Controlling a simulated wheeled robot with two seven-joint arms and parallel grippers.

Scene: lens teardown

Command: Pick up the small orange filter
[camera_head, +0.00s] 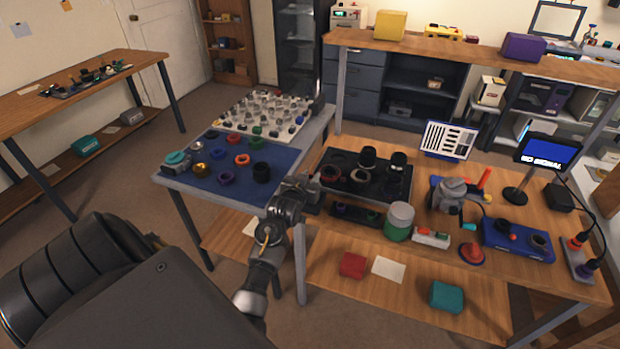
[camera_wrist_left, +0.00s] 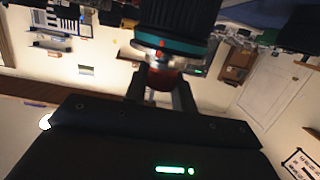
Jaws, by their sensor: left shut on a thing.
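My left gripper (camera_head: 314,197) is level with the front left corner of the black tray (camera_head: 366,190). In the left wrist view my left gripper (camera_wrist_left: 160,90) is shut on a small red-orange piece (camera_wrist_left: 163,78). A dark cylinder (camera_wrist_left: 178,15) with a teal band and a bright silvery part sits directly beyond the piece; I cannot tell whether they are joined. In the head view the held piece cannot be made out. An orange ring (camera_head: 242,160) lies on the blue mat (camera_head: 215,190), away from the gripper. A dark red ring (camera_head: 330,173) is in the tray. My right gripper is not in view.
Several coloured rings lie on the blue mat, with a white board of small parts (camera_head: 262,128) behind it. A green-and-white jar (camera_head: 398,222) stands right of my gripper. A screen on a stand (camera_head: 545,152) is farther right. A lower shelf holds a red box (camera_head: 353,265).

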